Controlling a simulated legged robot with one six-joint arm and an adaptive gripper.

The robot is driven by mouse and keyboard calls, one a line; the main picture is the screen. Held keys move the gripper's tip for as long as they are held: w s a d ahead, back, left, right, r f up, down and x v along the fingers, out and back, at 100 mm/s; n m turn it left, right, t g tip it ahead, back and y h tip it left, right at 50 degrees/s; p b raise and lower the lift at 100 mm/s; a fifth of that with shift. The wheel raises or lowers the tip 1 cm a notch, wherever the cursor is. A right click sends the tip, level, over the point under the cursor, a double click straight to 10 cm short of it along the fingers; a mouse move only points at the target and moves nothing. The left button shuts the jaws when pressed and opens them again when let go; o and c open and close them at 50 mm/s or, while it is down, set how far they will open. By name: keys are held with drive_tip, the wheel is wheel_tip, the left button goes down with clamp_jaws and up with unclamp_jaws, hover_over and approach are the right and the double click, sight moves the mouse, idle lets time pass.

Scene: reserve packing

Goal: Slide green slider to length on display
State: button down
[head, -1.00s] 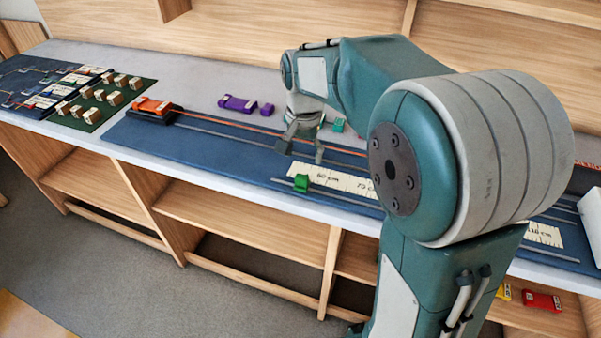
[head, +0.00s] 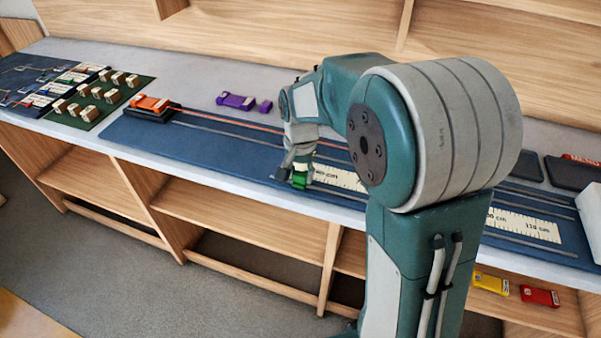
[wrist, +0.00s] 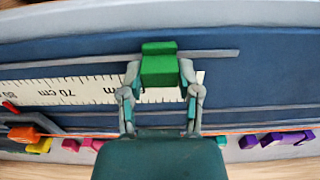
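The green slider (wrist: 160,68) is on its rail (wrist: 215,55) beside the white ruler in the wrist view. It also shows in the head view (head: 301,176) near the front edge of the blue board. My gripper (head: 293,180) is down at the slider. In the wrist view its two fingers (wrist: 161,77) sit on either side of the slider, with no clear gap, and look shut on it. The ruler (wrist: 60,90) shows "70 cm" in the wrist view. My arm hides part of the ruler in the head view. I see no readable length display.
An orange slider block (head: 150,104) stands at the left end of the board (head: 215,148). Purple pieces (head: 237,101) lie behind the board. A green mat (head: 97,106) with several small blocks is at the left. Yellow (head: 491,283) and red (head: 540,296) pieces lie on the shelf below.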

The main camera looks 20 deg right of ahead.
drive_tip(key=s+d, duration=0.5)
drive_tip(key=d, duration=0.1)
drive_tip(key=s+d, duration=0.5)
drive_tip(key=d, duration=0.2)
drive_tip(key=s+d, duration=0.5)
drive_tip(key=d, duration=0.2)
drive_tip(key=shift+f, duration=0.15)
drive_tip(key=shift+c, duration=1.5)
unclamp_jaws()
drive_tip(key=shift+w, duration=0.1)
wheel_tip(320, 180, up, 12)
